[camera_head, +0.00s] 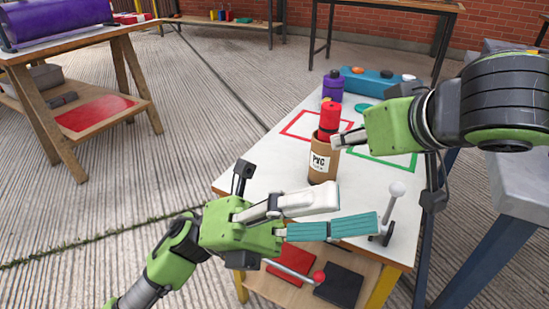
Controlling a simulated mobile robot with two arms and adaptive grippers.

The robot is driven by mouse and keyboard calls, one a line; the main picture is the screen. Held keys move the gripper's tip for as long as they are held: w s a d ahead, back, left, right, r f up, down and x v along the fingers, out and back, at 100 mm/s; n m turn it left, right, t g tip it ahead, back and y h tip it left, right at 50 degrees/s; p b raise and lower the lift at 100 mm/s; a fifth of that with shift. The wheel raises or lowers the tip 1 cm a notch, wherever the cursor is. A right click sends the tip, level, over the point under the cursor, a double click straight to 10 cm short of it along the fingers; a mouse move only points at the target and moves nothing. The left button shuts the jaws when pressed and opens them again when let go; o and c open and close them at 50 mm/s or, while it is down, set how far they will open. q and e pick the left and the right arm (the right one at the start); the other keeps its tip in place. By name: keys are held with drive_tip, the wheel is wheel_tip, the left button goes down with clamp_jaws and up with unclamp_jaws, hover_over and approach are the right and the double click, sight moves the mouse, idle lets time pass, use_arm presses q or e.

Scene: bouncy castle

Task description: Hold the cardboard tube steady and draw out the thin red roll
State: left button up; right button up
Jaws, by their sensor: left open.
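The brown cardboard tube (322,168) with a white PVC label stands upright on the white table. The thin red roll (330,117) sticks up out of its top. My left gripper (358,211) is open and empty, its white finger and teal finger apart, on the near side of the tube and lower in the picture. My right gripper (337,140) comes in from the right, with its fingertips close beside the tube's top and the base of the red roll. I cannot tell whether it touches either, and its far finger is mostly hidden.
On the white table (270,172) are a red outlined square, a green outlined square (385,168), a purple bottle (333,86), a blue case (370,82) and a white-knobbed lever (393,205) near my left fingers. A lower shelf holds red and black pieces.

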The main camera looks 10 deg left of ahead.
use_arm(q)
drive_tip(key=w+f+m+t+y, duration=0.2)
drive_tip(key=w+f+t+y, duration=0.1)
drive_tip(key=w+f+y, duration=0.3)
drive_tip(key=m+t+y, duration=0.2)
drive_tip(key=t+y, duration=0.2)
drive_tip(key=t, duration=0.1)
approach(324, 170)
drive_tip(key=s+d, duration=0.2)
drive_tip(key=s, duration=0.1)
drive_tip(key=s+d, duration=0.2)
drive_tip(key=shift+s+d, duration=0.25)
drive_tip(key=shift+s, duration=0.1)
drive_tip(key=w+a+t+y, duration=0.1)
drive_tip(key=w+a, duration=0.1)
drive_tip(key=a, duration=0.1)
drive_tip(key=w+a+t+y, duration=0.1)
drive_tip(key=w+a, duration=0.2)
drive_tip(key=shift+w+f+m+t, duration=0.25)
drive_tip(key=shift+w+m+t, duration=0.05)
drive_tip(key=shift+w+t, duration=0.1)
drive_tip(key=x, duration=1.3)
drive_tip(key=shift+w+d+f, duration=0.15)
drive_tip(key=shift+d+f, duration=0.05)
drive_tip(key=shift+f, duration=0.05)
drive_tip(key=c, duration=1.5)
